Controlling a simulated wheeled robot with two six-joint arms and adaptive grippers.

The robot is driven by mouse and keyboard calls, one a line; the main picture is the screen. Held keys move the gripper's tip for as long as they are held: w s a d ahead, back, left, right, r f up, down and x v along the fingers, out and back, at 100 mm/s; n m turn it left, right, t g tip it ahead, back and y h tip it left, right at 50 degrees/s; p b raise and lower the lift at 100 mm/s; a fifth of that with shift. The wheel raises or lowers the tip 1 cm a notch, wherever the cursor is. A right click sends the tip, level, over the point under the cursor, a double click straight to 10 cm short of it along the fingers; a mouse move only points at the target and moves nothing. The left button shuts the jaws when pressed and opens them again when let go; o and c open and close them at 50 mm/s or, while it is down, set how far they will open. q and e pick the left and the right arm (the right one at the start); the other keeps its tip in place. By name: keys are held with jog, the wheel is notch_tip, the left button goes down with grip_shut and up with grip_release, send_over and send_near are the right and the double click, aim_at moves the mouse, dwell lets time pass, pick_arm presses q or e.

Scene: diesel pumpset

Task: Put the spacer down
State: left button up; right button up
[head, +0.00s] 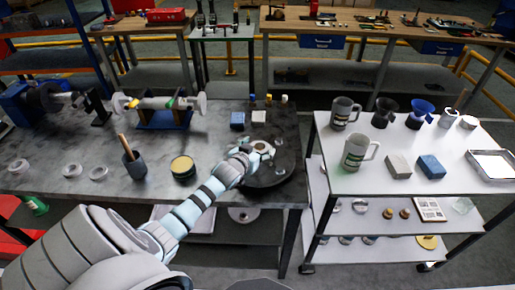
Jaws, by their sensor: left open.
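My left arm reaches in from the lower left, and my left gripper (262,151) is open over the dark round plate (270,178) at the right end of the grey workbench (120,200). A small pale round piece, possibly the spacer, shows at the fingertips. The gripper partly hides it, and I cannot tell whether it touches the fingers or rests on the plate. My right gripper is not in view.
A white cart (440,150) at right carries mugs, blocks and a tray (492,164).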

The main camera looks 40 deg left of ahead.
pick_arm(q)
jog(key=shift+s+r, duration=0.1)
jog(key=shift+r, duration=0.1)
jog(key=p+v, duration=0.2)
jog(key=v, duration=0.9)
jog(key=shift+s+r+p, duration=0.2)
jog(key=shift+s+p, duration=0.1)
